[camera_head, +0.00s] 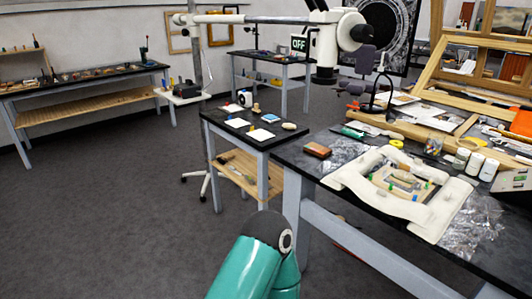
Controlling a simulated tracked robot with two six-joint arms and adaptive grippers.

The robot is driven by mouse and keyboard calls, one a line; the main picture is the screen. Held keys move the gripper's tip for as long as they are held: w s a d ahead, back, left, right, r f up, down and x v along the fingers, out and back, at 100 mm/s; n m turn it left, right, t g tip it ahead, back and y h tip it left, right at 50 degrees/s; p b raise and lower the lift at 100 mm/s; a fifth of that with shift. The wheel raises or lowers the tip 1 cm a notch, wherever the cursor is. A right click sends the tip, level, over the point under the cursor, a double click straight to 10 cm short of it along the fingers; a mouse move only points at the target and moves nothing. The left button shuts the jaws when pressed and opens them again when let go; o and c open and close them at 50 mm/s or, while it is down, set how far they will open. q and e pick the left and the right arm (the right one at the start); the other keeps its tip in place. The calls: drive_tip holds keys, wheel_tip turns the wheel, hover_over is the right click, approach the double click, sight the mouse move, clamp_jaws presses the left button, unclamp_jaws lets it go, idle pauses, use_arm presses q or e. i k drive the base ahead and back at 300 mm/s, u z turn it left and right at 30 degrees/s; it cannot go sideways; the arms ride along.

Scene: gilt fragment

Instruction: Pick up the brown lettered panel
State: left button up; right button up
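I cannot make out lettering on any panel at this size. A tan-brown panel or fragment (398,180) with small green and blue bits lies inside a white padded surround (345,181) on the dark-topped table at the right. A small reddish-brown block (317,150) lies near that table's left end, apart from the padding. I cannot tell which of these, if either, is the brown lettered panel. A teal link of my own arm shows at the bottom centre. Neither of my grippers is in view.
A white boom microscope (335,40) overhangs the right table (300,160). Jars (474,164), a yellow tape roll (396,144) and wooden frames (480,60) crowd that table. A smaller table (258,140) with white cards stands left of it. Grey floor (110,200) is clear at left.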

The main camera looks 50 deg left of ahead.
sight(319, 151)
drive_tip(key=z, duration=0.3)
drive_tip(key=i, duration=0.15)
drive_tip(key=u, duration=1.4)
drive_tip(key=k, duration=0.35)
drive_tip(key=u, duration=0.4)
drive_tip(key=i, duration=1.45)
drive_tip(key=z, duration=0.5)
